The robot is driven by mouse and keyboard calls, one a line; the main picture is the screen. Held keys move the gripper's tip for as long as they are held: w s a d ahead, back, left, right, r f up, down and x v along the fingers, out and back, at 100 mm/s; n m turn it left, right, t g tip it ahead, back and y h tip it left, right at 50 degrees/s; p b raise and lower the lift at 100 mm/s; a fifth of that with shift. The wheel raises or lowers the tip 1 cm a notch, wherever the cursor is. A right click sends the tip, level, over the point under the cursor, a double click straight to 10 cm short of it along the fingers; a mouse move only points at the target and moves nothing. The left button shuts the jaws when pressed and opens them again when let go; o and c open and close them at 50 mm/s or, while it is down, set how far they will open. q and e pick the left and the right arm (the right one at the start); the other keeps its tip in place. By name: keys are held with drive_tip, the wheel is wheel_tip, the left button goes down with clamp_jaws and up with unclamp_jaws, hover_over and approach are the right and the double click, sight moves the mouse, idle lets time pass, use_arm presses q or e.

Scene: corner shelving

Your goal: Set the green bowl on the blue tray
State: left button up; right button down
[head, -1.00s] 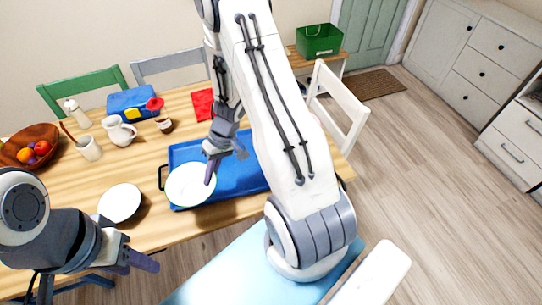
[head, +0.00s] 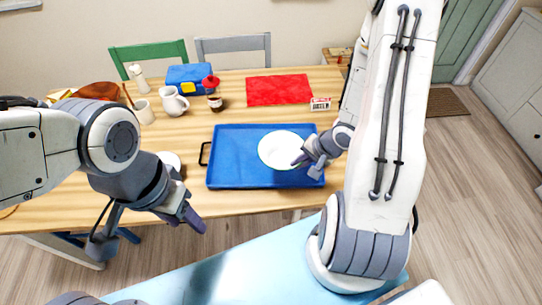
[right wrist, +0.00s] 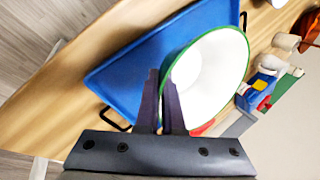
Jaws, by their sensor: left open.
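The green bowl (head: 279,149) shows its white inside in the head view; its green rim is clear in the right wrist view (right wrist: 205,75). It is over the right-of-middle part of the blue tray (head: 225,170). I cannot tell whether it touches the tray, which lies flat on the table and also shows in the right wrist view (right wrist: 125,75). My right gripper (head: 303,162) is shut on the bowl's near rim, its fingers (right wrist: 162,100) close together there. My left gripper (head: 190,215) is open and empty, in front of the table's near edge.
A white dish (head: 171,160) is partly hidden behind my left arm. A white jug (head: 173,101), a mug (head: 145,112), a jar (head: 215,103) and a blue box (head: 192,76) stand behind the tray. A red cloth (head: 278,90) lies at the back.

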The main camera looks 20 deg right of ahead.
sight(279, 149)
drive_tip(key=w+f+b, duration=0.2)
drive_tip(key=b, duration=0.2)
drive_tip(key=w+f, duration=0.1)
drive_tip(key=w, duration=0.2)
drive_tip(key=w+f, duration=0.2)
drive_tip(key=w, duration=0.1)
drive_tip(key=w+a+f, duration=0.1)
drive_tip(key=w, duration=0.2)
drive_tip(key=shift+w+f+b, duration=0.15)
drive_tip(key=shift+f+b, duration=0.25)
drive_tip(key=shift+w+f, duration=0.1)
drive_tip(key=shift+f, duration=0.05)
wheel_tip(279, 149, down, 4)
drive_tip(key=shift+b, duration=1.2)
drive_tip(key=c, duration=1)
unclamp_jaws()
drive_tip(key=shift+c, duration=0.2)
